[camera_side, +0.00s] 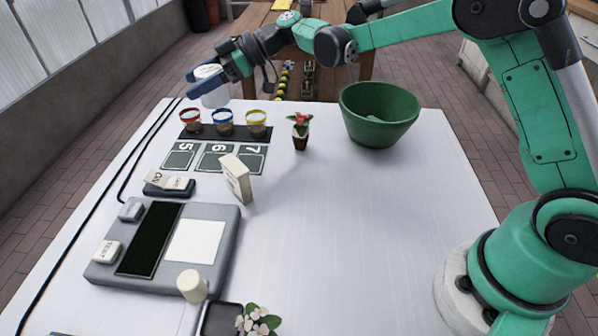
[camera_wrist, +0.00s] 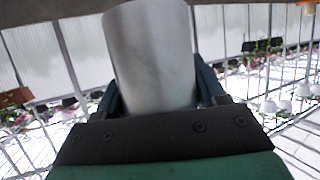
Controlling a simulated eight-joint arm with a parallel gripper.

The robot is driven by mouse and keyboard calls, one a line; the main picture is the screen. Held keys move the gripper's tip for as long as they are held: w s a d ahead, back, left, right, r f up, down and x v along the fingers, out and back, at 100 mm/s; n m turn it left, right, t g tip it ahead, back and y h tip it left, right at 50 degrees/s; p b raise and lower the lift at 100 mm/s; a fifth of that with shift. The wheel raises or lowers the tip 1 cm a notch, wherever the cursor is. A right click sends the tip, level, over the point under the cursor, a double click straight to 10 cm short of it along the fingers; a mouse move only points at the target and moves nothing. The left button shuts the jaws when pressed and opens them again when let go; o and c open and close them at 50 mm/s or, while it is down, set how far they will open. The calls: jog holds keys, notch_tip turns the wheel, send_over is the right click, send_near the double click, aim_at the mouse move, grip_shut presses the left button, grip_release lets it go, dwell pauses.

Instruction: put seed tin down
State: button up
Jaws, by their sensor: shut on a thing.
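The seed tin (camera_wrist: 152,60) is a plain pale grey cylinder between the two dark fingers of my gripper (camera_wrist: 158,95) in the wrist view. In the side view my gripper (camera_side: 207,82) is at the upper left, above the table's far left edge, with the pale tin (camera_side: 214,98) showing at its fingers. The gripper is shut on the tin and holds it in the air, apart from the table (camera_side: 330,240). Part of the tin is hidden by the fingers, and no label shows.
Cups with red (camera_side: 190,121), blue (camera_side: 223,122) and yellow (camera_side: 256,124) rims stand behind the numbered squares 5, 6, 7. A potted plant (camera_side: 301,131), green bowl (camera_side: 379,115), upright box (camera_side: 236,178) and grey device (camera_side: 215,213) stand nearby. The table's right middle is clear.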

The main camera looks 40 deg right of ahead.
notch_tip(320, 180, down, 13)
dwell(0.3)
jog(key=shift+f, duration=0.45)
jog(key=o, duration=1.3)
